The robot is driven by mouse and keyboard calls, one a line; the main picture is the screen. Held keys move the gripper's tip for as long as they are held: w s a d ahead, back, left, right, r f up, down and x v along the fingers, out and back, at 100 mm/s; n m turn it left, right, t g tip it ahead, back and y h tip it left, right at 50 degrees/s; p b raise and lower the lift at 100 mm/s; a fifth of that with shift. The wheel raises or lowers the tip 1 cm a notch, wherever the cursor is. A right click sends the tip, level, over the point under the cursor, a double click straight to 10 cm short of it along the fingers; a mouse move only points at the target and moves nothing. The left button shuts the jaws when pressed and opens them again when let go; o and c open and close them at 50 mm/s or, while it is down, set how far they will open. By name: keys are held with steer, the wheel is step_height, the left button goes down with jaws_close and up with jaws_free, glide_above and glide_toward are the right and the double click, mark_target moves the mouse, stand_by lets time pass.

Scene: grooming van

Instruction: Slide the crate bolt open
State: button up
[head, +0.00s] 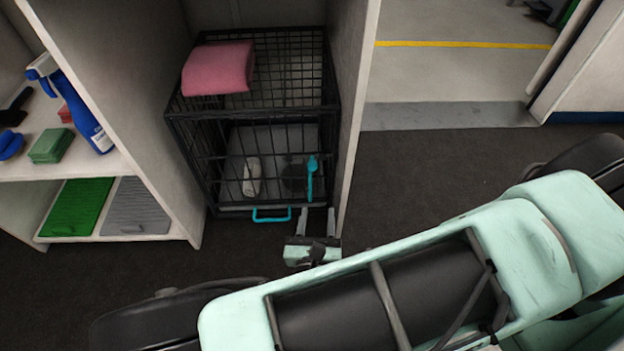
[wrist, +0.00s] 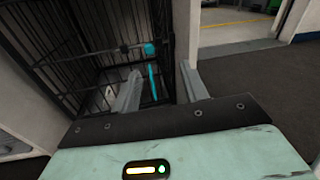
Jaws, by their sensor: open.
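A black wire crate (head: 325,105) stands in a recess between white panels. A teal bolt (head: 311,180) stands upright at the right side of its front. In the wrist view, the bolt (wrist: 153,82) shows as a teal strip between my two fingers, beyond them. My gripper (head: 317,214) is open and empty, low in front of the crate's lower right, just below the bolt. The gripper fingers also show spread in the wrist view (wrist: 160,70). I cannot tell whether either finger touches the crate.
A teal handle (head: 272,218) sticks out at the crate's lower front. A pink folded cloth (head: 218,68) lies on top. A white side panel (head: 354,110) stands close on the right. Shelves with a blue spray bottle (head: 80,108) are left. Dark floor (head: 425,170) is clear at right.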

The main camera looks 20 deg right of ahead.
mark_target(313, 168)
steer(key=shift+n+t+y, duration=0.5)
steer(key=shift+n+y, duration=0.2)
steer(key=shift+n, duration=0.1)
steer(key=f+b+x, duration=0.1)
steer(key=b+x, duration=0.1)
steer(key=x, duration=0.3)
steer(key=f+b+x, duration=0.1)
steer(key=b+x, duration=0.1)
steer(key=x, duration=0.4)
steer(key=a+b+x, duration=0.1)
steer(key=b+x, duration=0.1)
steer(key=x, duration=0.3)
steer(key=shift+w+f, duration=0.4)
steer(key=shift+w, duration=0.2)
steer(key=shift+w+d+r+b, duration=0.15)
steer(key=shift+w+d+b, duration=0.1)
steer(key=shift+w+b, duration=0.15)
